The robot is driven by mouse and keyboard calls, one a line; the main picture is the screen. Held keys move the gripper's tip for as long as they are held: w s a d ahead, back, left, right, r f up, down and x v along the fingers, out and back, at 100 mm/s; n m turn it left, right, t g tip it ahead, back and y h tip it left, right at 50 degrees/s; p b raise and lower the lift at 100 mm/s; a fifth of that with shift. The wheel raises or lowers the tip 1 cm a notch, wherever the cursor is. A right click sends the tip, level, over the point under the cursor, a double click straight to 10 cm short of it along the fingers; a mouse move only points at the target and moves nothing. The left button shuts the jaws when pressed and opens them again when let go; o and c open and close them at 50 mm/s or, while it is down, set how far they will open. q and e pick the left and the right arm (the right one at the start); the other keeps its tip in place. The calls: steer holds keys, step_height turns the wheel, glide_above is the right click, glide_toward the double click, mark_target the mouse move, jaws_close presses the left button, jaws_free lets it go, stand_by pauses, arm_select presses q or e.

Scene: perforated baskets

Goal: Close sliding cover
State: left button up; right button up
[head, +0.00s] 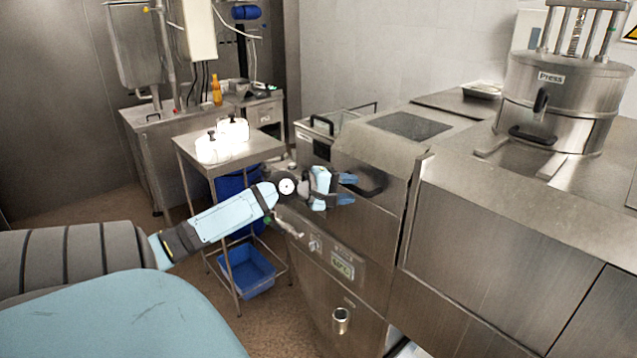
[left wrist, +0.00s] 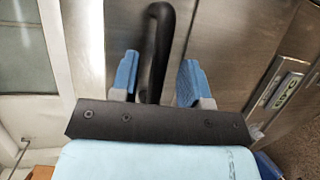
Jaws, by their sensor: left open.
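The sliding cover (head: 372,160) is a stainless steel hood on the machine, with a dark window panel (head: 410,125) in its top. A black bar handle (head: 369,191) sits on its front and also shows upright in the left wrist view (left wrist: 158,45). My left gripper (head: 348,188) is open at the handle, its blue fingers pointing toward the cover. In the left wrist view, the handle stands between the two open fingers (left wrist: 158,78), nearer the left one; I cannot tell whether they touch. Left of the cover, part of the machine's top is open. My right gripper is out of view.
A basket handle (head: 320,124) shows in the open well. A steel table (head: 232,153) with white containers stands left, a blue bin (head: 247,270) on its lower shelf. A control panel (head: 342,265) is below the cover. A press (head: 565,95) stands on the counter at right.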

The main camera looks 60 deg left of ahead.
arm_select(q)
steer(key=b+v, duration=0.2)
steer(key=v, duration=1)
steer(key=shift+s, duration=0.25)
steer(key=shift+r, duration=0.1)
steer(key=s+d+f+m+g+y+p, duration=0.1)
steer(key=d+f+m, duration=0.3)
steer(key=f, duration=0.5)
steer(key=s+d+f+m+g+y+p, duration=0.1)
steer(key=s+d+f+g, duration=0.1)
steer(key=d+f, duration=0.6)
steer(key=s+d+f+m+g+y, duration=0.1)
steer(key=d+f+m, duration=0.25)
steer(key=f, duration=0.75)
steer(key=s+d+f+m, duration=0.2)
steer(key=d+m, duration=0.1)
steer(key=d, duration=0.5)
steer(key=s+d+f+m+h+p, duration=0.1)
steer(key=s+d+f+m, duration=0.1)
steer(key=d, duration=0.7)
steer(key=s+d+f+m, duration=0.1)
steer(key=s+d+m, duration=0.1)
steer(key=d+m, duration=0.3)
steer(key=d, duration=0.4)
steer(key=shift+s+f+h+p, duration=0.15)
steer(key=shift+f+h+p, duration=0.15)
steer(key=shift+f+p, duration=0.1)
